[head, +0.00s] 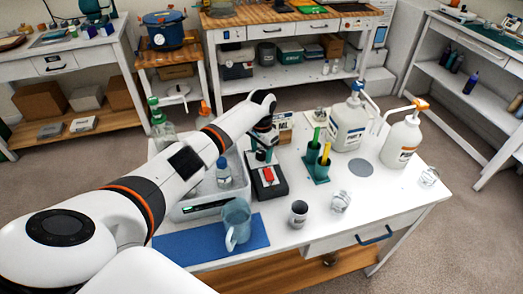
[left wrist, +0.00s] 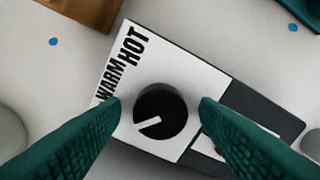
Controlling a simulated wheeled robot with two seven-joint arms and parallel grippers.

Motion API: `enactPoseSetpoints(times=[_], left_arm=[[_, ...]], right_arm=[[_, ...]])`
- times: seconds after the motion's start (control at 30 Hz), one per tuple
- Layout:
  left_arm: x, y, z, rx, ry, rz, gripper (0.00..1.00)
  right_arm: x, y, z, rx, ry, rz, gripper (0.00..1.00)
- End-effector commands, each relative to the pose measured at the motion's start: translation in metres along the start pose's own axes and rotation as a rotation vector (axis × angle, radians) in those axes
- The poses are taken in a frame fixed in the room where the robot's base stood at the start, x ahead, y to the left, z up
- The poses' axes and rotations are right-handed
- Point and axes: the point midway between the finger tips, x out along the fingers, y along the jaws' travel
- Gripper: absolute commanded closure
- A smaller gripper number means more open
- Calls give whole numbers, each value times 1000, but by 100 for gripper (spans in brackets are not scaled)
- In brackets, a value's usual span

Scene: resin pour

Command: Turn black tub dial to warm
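The black dial (left wrist: 160,110) sits on a white panel (left wrist: 176,72) in the left wrist view. Its white pointer mark points toward the lower left. The word WARM is printed left of the dial and HOT above it. Any label further down is hidden by a finger. My left gripper (left wrist: 160,103) is open, its two teal fingers on either side of the dial, with visible gaps to it. In the head view my left gripper (head: 262,152) is over the far end of a black box (head: 270,188) with a red switch, and hides the dial there. My right gripper is not in view.
A clear tray (head: 208,207) with a blue-capped bottle (head: 223,174) is left of the box. A pitcher (head: 236,222) stands on a blue mat (head: 190,246) in front. A teal holder (head: 318,168), small cups and pump bottles (head: 349,125) stand to the right.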

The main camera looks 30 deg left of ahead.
Motion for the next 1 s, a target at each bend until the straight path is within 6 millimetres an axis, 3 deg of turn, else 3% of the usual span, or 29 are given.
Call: enactPoseSetpoints(times=[0.03, 0.2, 0.27, 0.63, 1.0], left_arm=[[0, 0, 0, 0, 0, 0, 53], [0, 0, 0, 0, 0, 0, 80], [0, 0, 0, 0, 0, 0, 87], [-1, 0, 0, 74, 1, -2, 87], [-2, 0, 0, 364, 0, 0, 87]], right_arm=[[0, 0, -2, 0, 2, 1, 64], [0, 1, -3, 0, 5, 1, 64], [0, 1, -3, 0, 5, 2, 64], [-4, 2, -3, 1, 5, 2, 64], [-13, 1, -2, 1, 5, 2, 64]])
